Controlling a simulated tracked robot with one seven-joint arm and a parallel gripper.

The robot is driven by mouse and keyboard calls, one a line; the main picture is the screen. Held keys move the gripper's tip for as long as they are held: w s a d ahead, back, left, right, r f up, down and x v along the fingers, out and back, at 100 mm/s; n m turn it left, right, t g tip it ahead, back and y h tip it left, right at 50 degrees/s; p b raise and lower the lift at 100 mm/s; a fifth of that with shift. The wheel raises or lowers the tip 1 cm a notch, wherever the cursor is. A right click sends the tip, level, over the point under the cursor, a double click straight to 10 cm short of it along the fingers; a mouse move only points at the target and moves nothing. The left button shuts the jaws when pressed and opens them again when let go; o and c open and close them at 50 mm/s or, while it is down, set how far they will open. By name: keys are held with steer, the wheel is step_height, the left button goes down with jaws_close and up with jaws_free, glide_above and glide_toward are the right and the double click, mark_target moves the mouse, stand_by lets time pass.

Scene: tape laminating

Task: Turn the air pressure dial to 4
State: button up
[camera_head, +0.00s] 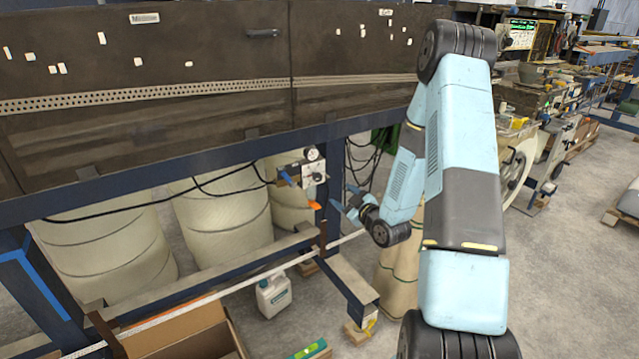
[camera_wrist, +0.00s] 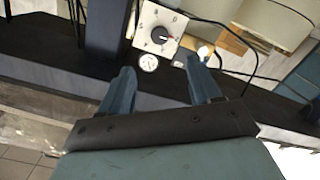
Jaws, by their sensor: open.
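A small round gauge (camera_wrist: 148,62) sits at the panel's edge, nearer my gripper (camera_wrist: 162,67). My gripper is open and empty, its fingers apart, with the panel beyond the fingertips. In the head view the panel (camera_head: 314,174) is mounted on the machine's frame, with the gauge (camera_head: 312,154) on top. My gripper (camera_head: 344,199) is just right of and below it there, apart from it.
A blue frame post (camera_wrist: 105,28) stands left of the panel in the wrist view. Dark cables (camera_wrist: 235,72) run close to the panel. In the head view, large pale drums (camera_head: 220,220) stand behind the frame, and a white jug (camera_head: 273,295) and cardboard box (camera_head: 190,335) are below.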

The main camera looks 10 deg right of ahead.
glide_toward(318, 180)
steer(key=shift+t, duration=0.3)
steer(key=x, duration=0.8)
steer(key=shift+w+d+f, duration=0.1)
steer(key=c, duration=1)
steer(key=shift+a, duration=0.45)
steer(key=shift+d+f, duration=0.1)
steer(key=shift+d, duration=0.15)
